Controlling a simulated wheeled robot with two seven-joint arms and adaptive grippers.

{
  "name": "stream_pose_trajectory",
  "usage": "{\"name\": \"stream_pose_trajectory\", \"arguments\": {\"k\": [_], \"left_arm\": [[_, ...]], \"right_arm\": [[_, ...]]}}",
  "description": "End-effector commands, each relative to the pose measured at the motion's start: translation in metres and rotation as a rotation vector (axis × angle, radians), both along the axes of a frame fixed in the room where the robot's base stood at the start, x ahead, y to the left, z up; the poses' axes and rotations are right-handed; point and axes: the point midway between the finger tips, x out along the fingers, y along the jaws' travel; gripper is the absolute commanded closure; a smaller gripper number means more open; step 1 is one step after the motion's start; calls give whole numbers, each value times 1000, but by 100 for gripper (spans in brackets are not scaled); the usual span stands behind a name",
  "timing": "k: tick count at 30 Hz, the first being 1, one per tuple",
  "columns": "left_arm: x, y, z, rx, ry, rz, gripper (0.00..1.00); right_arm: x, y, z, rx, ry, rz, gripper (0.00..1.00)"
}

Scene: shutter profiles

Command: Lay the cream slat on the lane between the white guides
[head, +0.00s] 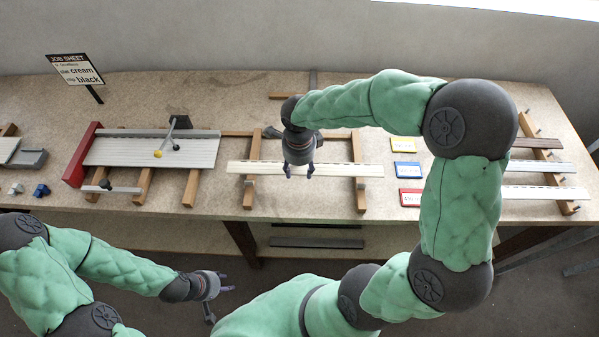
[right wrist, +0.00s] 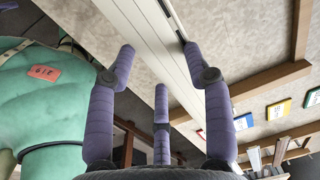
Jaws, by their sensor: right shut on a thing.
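The cream slat (head: 340,170) runs left to right over a wooden frame at the middle of the bench. My right gripper (head: 297,173) is over its middle, pointing down, and is shut on it. In the right wrist view the slat (right wrist: 150,35) runs diagonally between my fingertips (right wrist: 160,52). I cannot tell whether it rests on the frame or is slightly raised. Pale slats (head: 150,152) lie side by side on wooden bearers left of it, against a red end block (head: 82,155). I cannot clearly make out the white guides. My left gripper (head: 220,300) is open and empty before the bench.
A job sheet sign (head: 75,70) stands at back left. Yellow, blue (head: 406,171) and red cards lie right of the frame. Brown, grey and pale slats (head: 545,193) sit on a rack at far right.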

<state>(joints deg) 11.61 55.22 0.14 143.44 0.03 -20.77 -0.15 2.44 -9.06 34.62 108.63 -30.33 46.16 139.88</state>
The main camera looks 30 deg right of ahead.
Motion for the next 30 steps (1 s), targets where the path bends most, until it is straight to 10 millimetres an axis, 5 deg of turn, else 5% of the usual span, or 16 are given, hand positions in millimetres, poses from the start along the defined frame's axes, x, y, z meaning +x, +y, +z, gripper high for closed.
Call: {"name": "stream_pose_trajectory", "arguments": {"k": [5,23,24,26,30], "left_arm": [[0,0,-7,0,0,0,60],[0,0,-16,0,0,0,60],[0,0,-16,0,0,0,60],[0,0,-15,0,0,0,60],[0,0,-15,0,0,0,60]], "right_arm": [[-2,0,-25,0,4,-1,80],[-2,0,-33,0,2,-1,80],[-2,0,-32,1,3,-1,43],[-2,0,-32,1,3,-1,26],[-2,0,-31,1,3,-1,25]]}}
